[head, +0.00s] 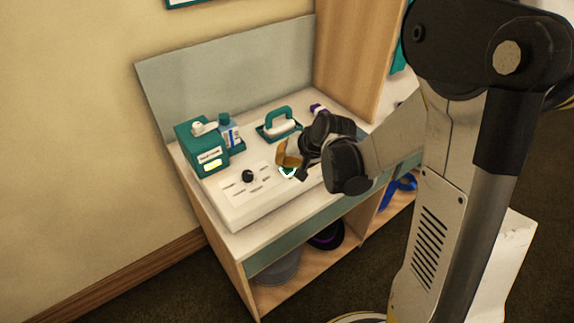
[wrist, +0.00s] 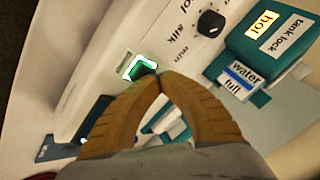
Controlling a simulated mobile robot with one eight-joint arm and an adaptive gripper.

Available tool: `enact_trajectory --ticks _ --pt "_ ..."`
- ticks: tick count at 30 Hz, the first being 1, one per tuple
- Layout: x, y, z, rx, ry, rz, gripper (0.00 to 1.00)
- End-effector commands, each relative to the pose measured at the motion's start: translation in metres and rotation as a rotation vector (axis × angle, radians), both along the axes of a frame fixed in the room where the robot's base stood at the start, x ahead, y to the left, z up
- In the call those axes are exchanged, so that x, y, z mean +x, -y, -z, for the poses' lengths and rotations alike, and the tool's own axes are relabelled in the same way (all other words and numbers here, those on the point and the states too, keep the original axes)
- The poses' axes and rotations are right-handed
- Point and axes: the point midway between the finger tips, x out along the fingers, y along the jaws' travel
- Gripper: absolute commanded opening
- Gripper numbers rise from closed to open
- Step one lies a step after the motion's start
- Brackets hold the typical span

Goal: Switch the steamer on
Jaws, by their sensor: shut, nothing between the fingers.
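The steamer's white control panel (head: 245,207) lies on the counter, with a black dial (head: 248,176) that also shows in the wrist view (wrist: 210,23). A switch with a glowing green-white frame (head: 288,173) is near the panel's front right; its dark green middle shows in the wrist view (wrist: 140,68). The teal tank (head: 190,140) behind the panel bears a lit yellow "hot" label (wrist: 264,22). My gripper (head: 287,160) is shut and empty. Its orange fingertips (wrist: 160,79) are right beside the switch and partly cover it; I cannot tell whether they touch it.
A bottle labelled "water full" (wrist: 243,75) stands beside the tank. A teal-handled pressing head (head: 280,122) rests farther back, with a small purple item (head: 318,109) to its right. A grey-blue board (head: 225,75) closes the back; a wooden upright (head: 347,55) stands at right.

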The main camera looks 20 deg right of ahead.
Motion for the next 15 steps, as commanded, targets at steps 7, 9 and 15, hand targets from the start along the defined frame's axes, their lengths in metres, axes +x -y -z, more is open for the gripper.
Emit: enact_trajectory --ticks 7,9,15 --pt "0.0 0.0 -0.001 0.0 0.001 0.0 0.0" --pt "0.0 0.0 -0.003 0.0 0.001 0.0 0.0" --pt "0.0 0.0 -0.022 0.0 0.001 0.0 0.0"
